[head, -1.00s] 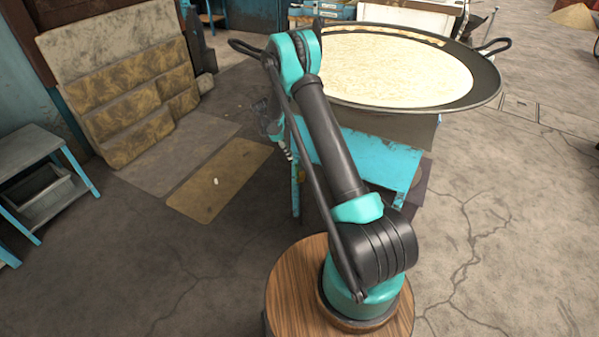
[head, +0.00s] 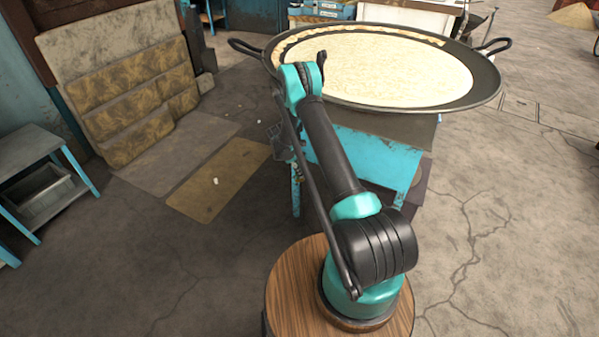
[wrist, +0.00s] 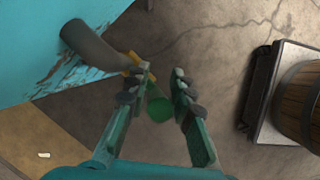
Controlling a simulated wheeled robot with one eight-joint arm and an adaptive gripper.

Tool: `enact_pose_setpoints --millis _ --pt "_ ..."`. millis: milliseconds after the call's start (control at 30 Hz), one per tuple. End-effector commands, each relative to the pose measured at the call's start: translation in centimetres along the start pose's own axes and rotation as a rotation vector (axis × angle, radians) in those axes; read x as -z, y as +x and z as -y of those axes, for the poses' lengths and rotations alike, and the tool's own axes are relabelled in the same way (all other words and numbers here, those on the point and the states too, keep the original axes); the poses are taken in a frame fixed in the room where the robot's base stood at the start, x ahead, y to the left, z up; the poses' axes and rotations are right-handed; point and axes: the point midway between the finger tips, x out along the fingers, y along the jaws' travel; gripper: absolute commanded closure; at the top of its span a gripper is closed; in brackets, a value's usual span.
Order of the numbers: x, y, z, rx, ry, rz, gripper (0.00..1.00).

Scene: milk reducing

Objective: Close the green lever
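The green lever (wrist: 158,107) shows in the wrist view as a rounded green end between the two fingers of my gripper (wrist: 162,77). It lies closer to the left finger; I cannot tell whether they touch. The fingers are apart, so the gripper is open. A yellow fitting (wrist: 131,61) sits at the end of a grey pipe (wrist: 85,46), just behind the left fingertip. In the head view my gripper (head: 285,145) is small and partly hidden by the arm, beside the blue stand, and the lever cannot be made out there.
A blue stand (head: 375,160) carries a wide dark pan (head: 478,92) of pale liquid, with handles at both sides. In the wrist view a barrel (wrist: 303,100) on a pale platform (wrist: 275,120) stands at right.

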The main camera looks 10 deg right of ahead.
Motion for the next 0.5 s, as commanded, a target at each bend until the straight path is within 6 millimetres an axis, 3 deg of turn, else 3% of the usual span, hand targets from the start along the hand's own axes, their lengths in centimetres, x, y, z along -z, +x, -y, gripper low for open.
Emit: enact_pose_setpoints --millis 133,333,500 --pt "-0.01 -0.01 -0.01 0.000 0.000 0.000 0.77" --pt "-0.01 -0.02 -0.01 0.000 0.000 0.000 1.00" --pt "0.00 -0.03 0.00 0.000 0.000 0.000 1.00"
